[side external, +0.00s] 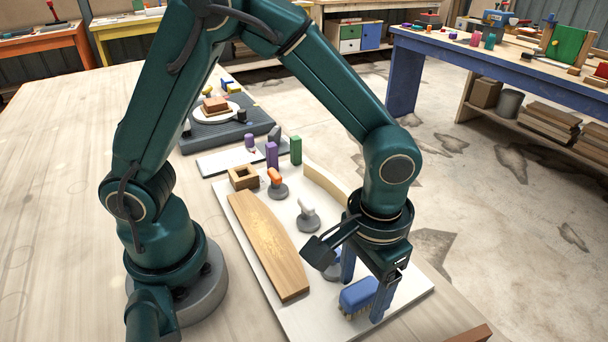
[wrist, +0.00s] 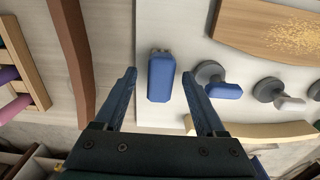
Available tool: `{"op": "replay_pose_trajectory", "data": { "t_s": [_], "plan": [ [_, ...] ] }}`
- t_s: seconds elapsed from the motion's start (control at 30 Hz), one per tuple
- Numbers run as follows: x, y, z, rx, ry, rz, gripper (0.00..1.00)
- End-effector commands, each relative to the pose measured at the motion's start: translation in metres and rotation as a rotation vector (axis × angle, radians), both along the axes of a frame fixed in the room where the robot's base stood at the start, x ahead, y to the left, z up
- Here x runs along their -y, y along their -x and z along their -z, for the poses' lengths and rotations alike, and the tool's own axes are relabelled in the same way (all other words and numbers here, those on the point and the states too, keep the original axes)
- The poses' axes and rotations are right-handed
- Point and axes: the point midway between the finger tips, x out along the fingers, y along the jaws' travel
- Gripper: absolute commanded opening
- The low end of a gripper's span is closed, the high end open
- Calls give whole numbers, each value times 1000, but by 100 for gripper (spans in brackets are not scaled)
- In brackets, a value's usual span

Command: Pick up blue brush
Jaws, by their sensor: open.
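The blue brush (side external: 358,294) lies on the white board at its near right end, its bristles facing down. My gripper (side external: 364,292) is open above and around the brush in the side view, with one finger at its right and the other behind it. In the wrist view the brush (wrist: 161,78) shows its smooth blue top between the two fingertips of my gripper (wrist: 160,75), nearer the right finger than the left. I see no clear contact, and the exact height of the fingertips over the brush is hard to tell.
A brown wooden strip (wrist: 75,50) lies left of the board.

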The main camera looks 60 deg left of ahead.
Motion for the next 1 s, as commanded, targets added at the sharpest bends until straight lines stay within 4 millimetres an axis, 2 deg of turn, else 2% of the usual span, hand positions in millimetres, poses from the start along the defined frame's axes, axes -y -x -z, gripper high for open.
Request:
{"op": "replay_pose_trajectory", "data": {
  "t_s": [0.13, 0.4, 0.6, 1.0],
  "plan": [
    [-1, 0, 11, -1, -1, -1, 72],
    [0, 0, 12, 1, 0, -1, 72],
    [0, 0, 12, 1, 0, -1, 0],
    [0, -1, 6, 4, 2, -1, 0]
  ]
}}
